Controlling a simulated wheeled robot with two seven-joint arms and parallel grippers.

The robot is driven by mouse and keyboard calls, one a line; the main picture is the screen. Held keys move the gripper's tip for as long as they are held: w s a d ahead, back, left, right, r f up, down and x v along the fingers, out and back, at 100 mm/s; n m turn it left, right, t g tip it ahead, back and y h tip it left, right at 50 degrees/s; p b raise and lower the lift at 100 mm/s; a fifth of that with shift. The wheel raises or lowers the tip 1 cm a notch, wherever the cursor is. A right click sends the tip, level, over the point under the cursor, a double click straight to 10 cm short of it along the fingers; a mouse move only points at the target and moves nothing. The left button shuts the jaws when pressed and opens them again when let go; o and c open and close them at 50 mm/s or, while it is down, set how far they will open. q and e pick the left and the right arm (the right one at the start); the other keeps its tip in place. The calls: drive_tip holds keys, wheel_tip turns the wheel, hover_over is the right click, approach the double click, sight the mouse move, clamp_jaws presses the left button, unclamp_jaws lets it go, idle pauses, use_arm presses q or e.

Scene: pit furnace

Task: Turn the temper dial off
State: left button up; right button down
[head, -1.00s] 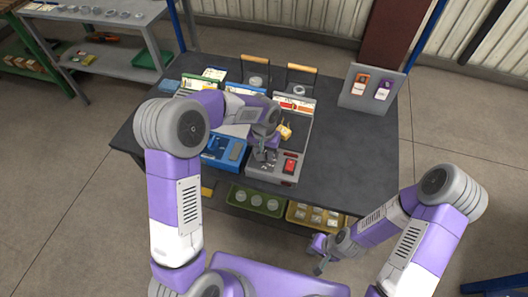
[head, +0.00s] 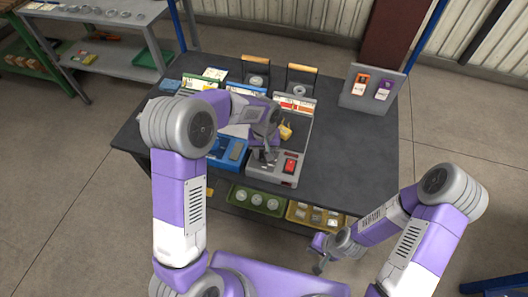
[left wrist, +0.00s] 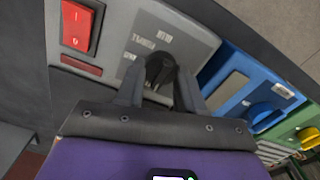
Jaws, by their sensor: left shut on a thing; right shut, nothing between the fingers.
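The temper dial is a black knob (left wrist: 160,68) on the grey front panel of a control box (left wrist: 205,45). In the left wrist view small printed labels stand around it; they are too blurred to read. My left gripper (left wrist: 159,88) has its two fingers on either side of the knob and is shut on it. In the head view the left gripper (head: 265,153) is over the grey box (head: 262,177), and the knob is mostly hidden by it. My right gripper (head: 318,256) is shut and empty, low in front of the table.
A red rocker switch (left wrist: 77,25) sits beside the dial on the same panel. A blue box (head: 229,153) stands to its left. The table's (head: 350,150) right part is mostly clear.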

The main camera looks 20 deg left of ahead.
use_arm(q)
drive_tip(key=o, duration=1)
drive_tip(key=shift+o, duration=0.2)
wheel_tip(320, 180, up, 8)
drive_tip(key=p, duration=0.2)
drive_tip(key=shift+f+p, duration=0.2)
drive_tip(key=shift+p, duration=0.15)
